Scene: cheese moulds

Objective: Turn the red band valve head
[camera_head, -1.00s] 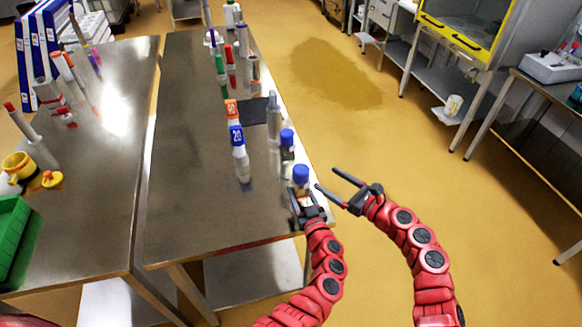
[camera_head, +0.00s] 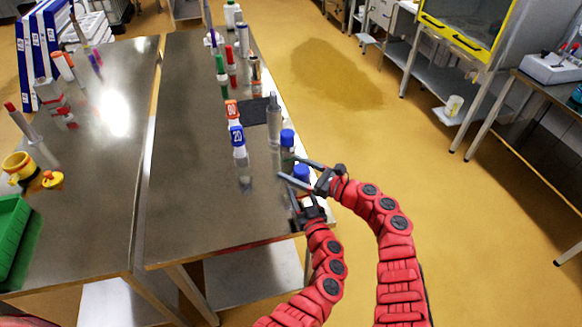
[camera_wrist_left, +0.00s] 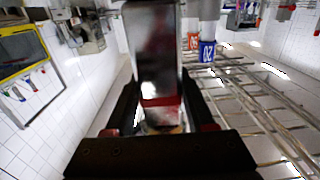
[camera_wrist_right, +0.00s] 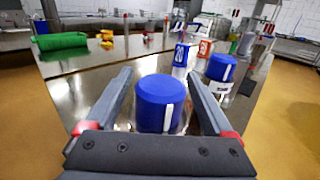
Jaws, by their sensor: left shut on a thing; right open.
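The nearest blue-capped valve stands at the near right corner of the steel table, its blue head (camera_head: 301,173) on top. My left gripper (camera_head: 304,203) is shut on its lower body. In the left wrist view the held body (camera_wrist_left: 153,55) is dark and shiny, with a reddish patch low down; I cannot tell whether that is a band. My right gripper (camera_head: 288,167) is open, its fingers on either side of the blue head. In the right wrist view this head (camera_wrist_right: 160,100) has a white stripe and sits between the fingers. Contact is unclear.
A second blue-capped piece (camera_head: 287,138) stands just behind, and a grey cylinder (camera_head: 274,118) beyond it. The near left tabletop (camera_head: 200,210) is clear. Open floor lies to the right.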

